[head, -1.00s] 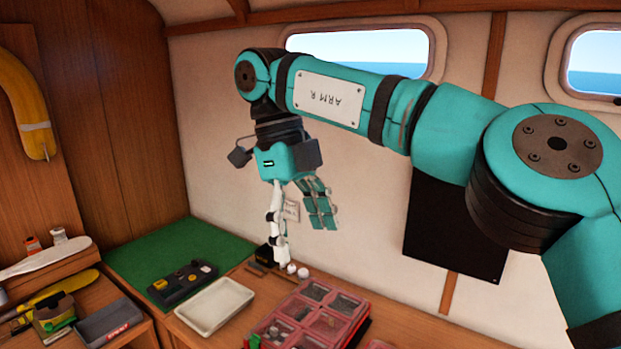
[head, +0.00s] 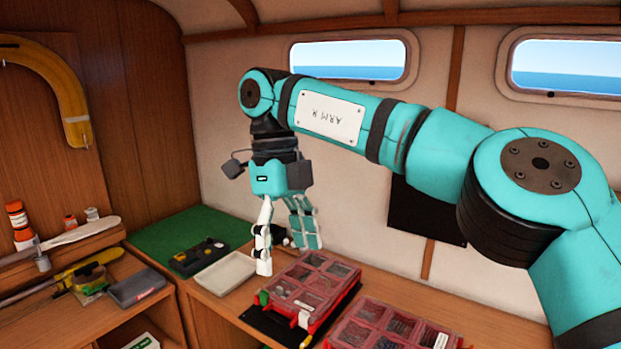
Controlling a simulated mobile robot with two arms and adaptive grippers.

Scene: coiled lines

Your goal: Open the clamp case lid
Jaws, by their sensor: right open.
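Two red cases with clear compartment lids lie on the wooden counter; I cannot tell which is the clamp case. One red case (head: 316,285) is in the middle, on a black mat, with its lid down. The other red case (head: 372,326) is nearer, at the bottom edge, partly cut off. My right gripper (head: 286,247) hangs from its teal arm, fingers pointing down, open and empty. It shows just behind and left of the middle case, apart from it as far as I can tell. My left gripper is out of view.
A white tray (head: 226,275) and a black device with yellow parts (head: 190,260) sit left of the gripper, by a green mat (head: 165,236). A grey bin (head: 135,288) stands on the left bench. The wall with windows closes off the back.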

